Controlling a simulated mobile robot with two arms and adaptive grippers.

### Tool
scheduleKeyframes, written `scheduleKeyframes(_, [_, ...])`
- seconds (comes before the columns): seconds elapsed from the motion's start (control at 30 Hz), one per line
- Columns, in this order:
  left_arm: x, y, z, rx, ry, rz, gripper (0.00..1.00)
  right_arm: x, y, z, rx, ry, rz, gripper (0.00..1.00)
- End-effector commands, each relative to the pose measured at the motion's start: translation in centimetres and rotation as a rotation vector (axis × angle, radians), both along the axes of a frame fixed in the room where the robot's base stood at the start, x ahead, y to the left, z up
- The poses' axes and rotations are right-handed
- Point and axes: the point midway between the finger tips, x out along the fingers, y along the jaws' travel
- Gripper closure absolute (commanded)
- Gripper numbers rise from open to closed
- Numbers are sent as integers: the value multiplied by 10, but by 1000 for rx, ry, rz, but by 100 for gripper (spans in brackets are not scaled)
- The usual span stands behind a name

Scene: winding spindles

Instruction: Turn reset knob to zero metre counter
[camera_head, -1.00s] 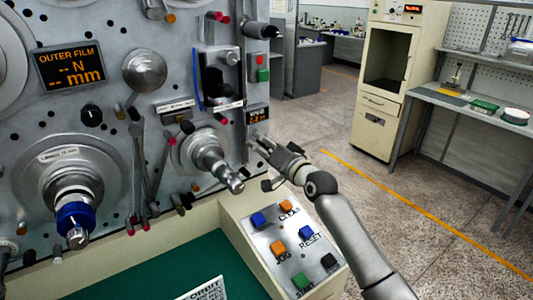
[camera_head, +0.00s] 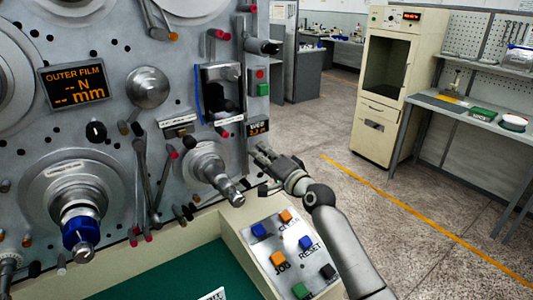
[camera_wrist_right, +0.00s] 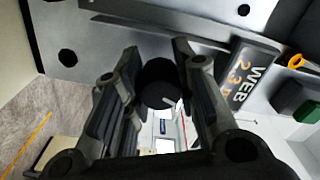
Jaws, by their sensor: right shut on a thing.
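The reset knob (camera_wrist_right: 160,84) is a small black round knob with a white pointer line. It shows in the right wrist view between the two fingers of my right gripper (camera_wrist_right: 155,95), which is shut on it. In the head view my right gripper (camera_head: 262,154) reaches the machine's right edge, just below the metre counter, and hides the knob there. The metre counter (camera_head: 258,129) is a small dark display with orange characters. It also shows in the right wrist view (camera_wrist_right: 247,78), reading WEB with digits that look like 2.3. My left gripper is not in view.
A spindle (camera_head: 220,180) sticks out close to the left of my right gripper. A button panel (camera_head: 290,255) with coloured buttons lies below, near my right forearm. A green button (camera_head: 263,89) sits above the counter. Open floor lies to the right.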

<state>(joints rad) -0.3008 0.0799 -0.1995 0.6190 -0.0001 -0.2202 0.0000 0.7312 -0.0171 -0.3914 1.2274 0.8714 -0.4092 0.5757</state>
Motion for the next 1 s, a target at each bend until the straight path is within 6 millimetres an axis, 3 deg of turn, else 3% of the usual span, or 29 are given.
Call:
scheduleKeyframes(0.1, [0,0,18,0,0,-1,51,-1,1,4,146,109,1,93])
scheduleKeyframes(0.43, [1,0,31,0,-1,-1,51,0,0,1,357,261,1,93])
scheduleKeyframes(1.0, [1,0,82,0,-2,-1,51,0,0,1,929,678,-1,93])
